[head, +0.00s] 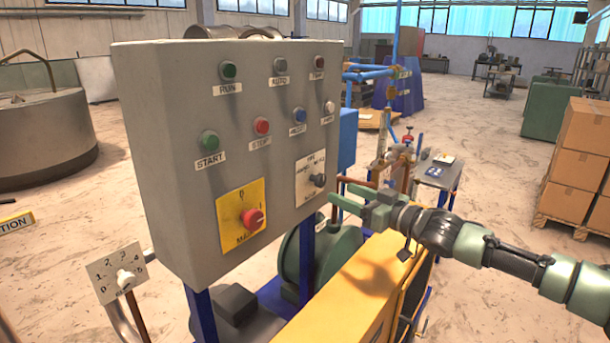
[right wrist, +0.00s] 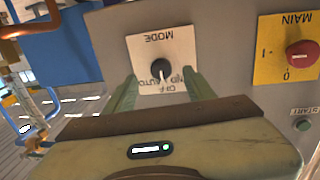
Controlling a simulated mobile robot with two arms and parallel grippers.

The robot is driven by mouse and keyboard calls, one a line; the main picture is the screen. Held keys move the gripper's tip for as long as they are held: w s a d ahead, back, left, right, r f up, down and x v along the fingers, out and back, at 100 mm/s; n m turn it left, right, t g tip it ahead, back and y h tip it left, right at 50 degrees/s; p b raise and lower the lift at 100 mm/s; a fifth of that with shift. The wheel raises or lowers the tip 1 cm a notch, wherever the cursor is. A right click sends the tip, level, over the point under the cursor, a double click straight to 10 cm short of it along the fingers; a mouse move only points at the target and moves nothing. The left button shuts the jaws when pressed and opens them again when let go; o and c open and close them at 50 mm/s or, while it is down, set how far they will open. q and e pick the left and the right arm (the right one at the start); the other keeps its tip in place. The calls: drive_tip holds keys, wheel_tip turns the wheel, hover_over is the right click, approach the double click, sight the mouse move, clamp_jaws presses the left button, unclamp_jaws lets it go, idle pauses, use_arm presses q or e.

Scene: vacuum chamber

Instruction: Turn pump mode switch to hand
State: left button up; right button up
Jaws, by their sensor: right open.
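The pump mode switch (head: 319,180) is a dark knob on a white label plate (head: 311,166), low on the right of the grey panel's front. In the right wrist view the knob (right wrist: 160,70) appears upside down, with MODE, AUTO and OFF legible and another label partly hidden by a finger. The knob's exact setting is too small to tell. My right gripper (head: 339,193) is open and empty, just right of the switch in the head view. In the right wrist view its two green fingers (right wrist: 159,76) point at the plate, one on either side of the knob. My left gripper is out of view.
A red main switch (head: 252,218) on a yellow plate sits left of the mode switch. Several push buttons and lamps fill the panel (head: 160,170) above. A yellow guard (head: 350,290) lies below my right arm. A small white dial plate (head: 118,272) stands at lower left.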

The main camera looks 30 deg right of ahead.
sight(323, 182)
drive_tip(key=w+p, duration=0.1)
drive_tip(key=w+r+p, duration=0.1)
drive_tip(key=w+a+p, duration=0.1)
drive_tip(key=p, duration=0.1)
drive_tip(key=shift+w+r, duration=0.2)
drive_tip(key=shift+w, duration=0.05)
drive_tip(key=shift+w+a+p, duration=0.1)
drive_tip(key=shift+w+p, duration=0.25)
drive_tip(key=shift+p+x, duration=0.45)
drive_tip(key=shift+x, duration=0.4)
drive_tip(key=shift+w+a+f, duration=0.15)
drive_tip(key=shift+w+f, duration=0.15)
drive_tip(key=shift+w, duration=0.15)
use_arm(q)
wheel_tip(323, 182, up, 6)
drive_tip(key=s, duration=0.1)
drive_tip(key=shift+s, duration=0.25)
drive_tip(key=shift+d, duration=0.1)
use_arm(e)
clamp_jaws()
